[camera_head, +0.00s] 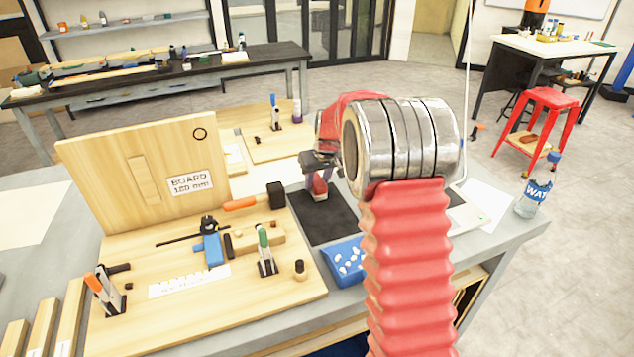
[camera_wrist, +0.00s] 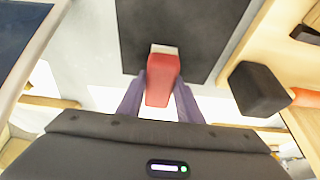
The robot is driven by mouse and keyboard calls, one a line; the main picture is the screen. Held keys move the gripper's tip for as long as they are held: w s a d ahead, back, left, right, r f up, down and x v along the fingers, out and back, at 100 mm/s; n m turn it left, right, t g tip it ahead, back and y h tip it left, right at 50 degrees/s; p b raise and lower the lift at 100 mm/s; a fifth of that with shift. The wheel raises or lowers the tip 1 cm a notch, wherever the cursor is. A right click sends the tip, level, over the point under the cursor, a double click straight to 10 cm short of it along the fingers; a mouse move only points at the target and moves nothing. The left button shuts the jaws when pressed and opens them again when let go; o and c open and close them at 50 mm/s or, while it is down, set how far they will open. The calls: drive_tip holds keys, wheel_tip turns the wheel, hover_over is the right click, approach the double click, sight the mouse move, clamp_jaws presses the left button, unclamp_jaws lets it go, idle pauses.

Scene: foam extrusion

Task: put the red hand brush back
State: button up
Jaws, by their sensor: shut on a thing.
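The red hand brush (camera_head: 318,187) is under my gripper (camera_head: 320,165), at the back of the dark mat (camera_head: 327,225) on the grey table. In the wrist view the red brush (camera_wrist: 161,82) sits between the two fingers of my gripper (camera_wrist: 160,90), which are shut on it. A pale strip shows at its far end, over or on the dark mat (camera_wrist: 185,25). I cannot tell whether the brush touches the mat. My arm hides part of the table to the right.
A wooden board (camera_head: 150,185) with a black-headed mallet (camera_head: 262,200) stands left of the mat. A blue tray (camera_head: 344,262) of white pieces lies in front. A water bottle (camera_head: 533,199) stands at the right edge. In the wrist view the mallet head (camera_wrist: 258,90) is close to the right.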

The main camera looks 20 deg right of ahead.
drive_tip(key=shift+f, duration=0.25)
drive_tip(key=o, duration=1.1)
drive_tip(key=shift+r, duration=0.15)
drive_tip(key=v, duration=1.2)
drive_tip(key=shift+a, duration=0.1)
